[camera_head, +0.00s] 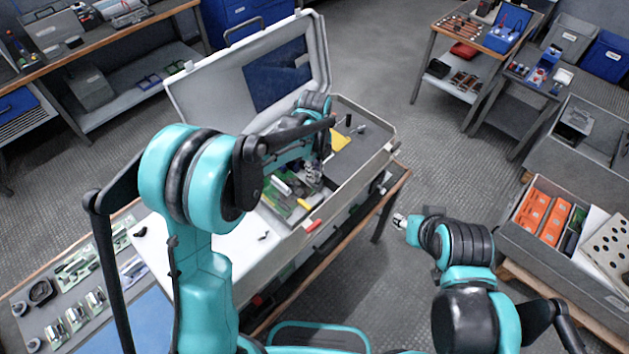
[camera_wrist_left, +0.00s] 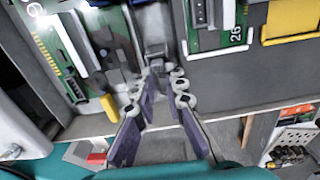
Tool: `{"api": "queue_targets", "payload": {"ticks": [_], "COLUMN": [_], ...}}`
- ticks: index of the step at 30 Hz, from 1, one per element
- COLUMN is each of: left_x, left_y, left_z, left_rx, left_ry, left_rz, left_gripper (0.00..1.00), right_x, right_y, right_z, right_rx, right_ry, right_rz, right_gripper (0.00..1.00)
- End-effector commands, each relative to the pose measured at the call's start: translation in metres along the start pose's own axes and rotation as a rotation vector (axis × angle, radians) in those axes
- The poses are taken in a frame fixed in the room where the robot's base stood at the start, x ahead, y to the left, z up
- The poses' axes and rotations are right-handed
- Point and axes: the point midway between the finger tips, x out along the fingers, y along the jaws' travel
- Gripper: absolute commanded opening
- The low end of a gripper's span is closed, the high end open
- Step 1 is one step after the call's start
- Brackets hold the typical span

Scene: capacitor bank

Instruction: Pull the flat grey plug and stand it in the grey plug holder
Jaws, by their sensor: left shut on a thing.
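My left gripper (camera_head: 314,175) reaches down into the open grey case (camera_head: 375,160). In the left wrist view its purple-backed fingers (camera_wrist_left: 163,76) are closed around a small grey block, which looks like the flat grey plug (camera_wrist_left: 155,50). The plug is at the case's inner front edge, beside a green circuit board (camera_wrist_left: 70,50). I cannot tell whether it is still seated. In the head view the arm and fingers hide it. My right gripper (camera_head: 400,220) is beyond the case's right side, over the floor, its fingers too small to read. I cannot pick out the grey plug holder with certainty.
A yellow-handled part (camera_wrist_left: 107,105) lies left of the fingers, and another green board (camera_wrist_left: 215,30) is to the right. The raised case lid (camera_head: 200,95) stands behind. A bin with orange boxes (camera_head: 540,210) is at right. Open floor lies between the benches.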

Motion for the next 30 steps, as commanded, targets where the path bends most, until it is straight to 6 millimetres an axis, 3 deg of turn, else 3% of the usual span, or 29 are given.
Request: {"api": "queue_targets", "payload": {"ticks": [11,12,14,25,30], "left_x": [0.005,0.005,0.005,0.003,-0.018], "left_y": [0.0,0.0,0.0,0.0,0.0], "left_z": [0.0,0.0,0.0,0.0,0.0], "left_rx": [0.0,0.0,0.0,0.0,0.0], "left_ry": [0.0,0.0,0.0,0.0,0.0], "left_rz": [0.0,0.0,0.0,0.0,0.0], "left_gripper": [0.0,0.22,0.36,0.36,0.36], "right_x": [0.003,0.003,0.003,0.003,0.003], "right_y": [0.0,0.0,0.0,0.0,0.0], "right_z": [0.002,0.002,0.002,0.002,0.002], "right_rx": [0.0,0.0,0.0,0.0,0.0], "right_ry": [0.0,0.0,0.0,0.0,0.0], "right_rz": [0.0,0.0,0.0,0.0,0.0], "right_gripper": [0.4,0.4,0.4,0.4,0.4]}}
